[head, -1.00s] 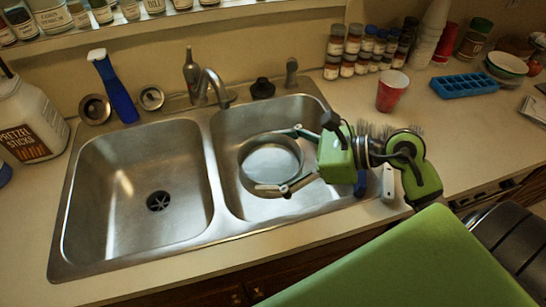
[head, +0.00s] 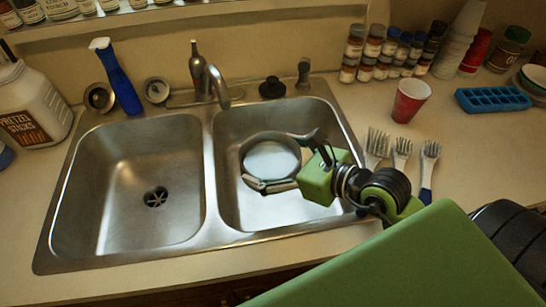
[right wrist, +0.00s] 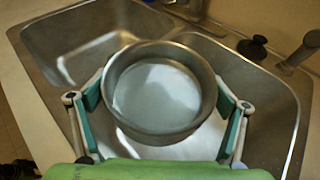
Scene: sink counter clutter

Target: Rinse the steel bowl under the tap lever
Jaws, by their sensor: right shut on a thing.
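The steel bowl (head: 270,160) is round and upright in the right basin of the sink, below and right of the tap. Its inside looks empty in the right wrist view (right wrist: 160,92). The fingers also show in the right wrist view (right wrist: 163,100). The curved tap spout (head: 216,86) stands behind the divider between the basins. A dark bottle-shaped piece (head: 196,68) stands behind it; I cannot tell whether it is the lever. I see no running water. My left gripper is out of view.
The left basin (head: 130,170) is empty. A blue spray bottle (head: 121,85) and a pretzel jar (head: 30,110) stand at left. Several brushes (head: 402,150), a red cup (head: 409,100) and a blue ice tray (head: 492,99) are right of the sink. Spice jars line the back.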

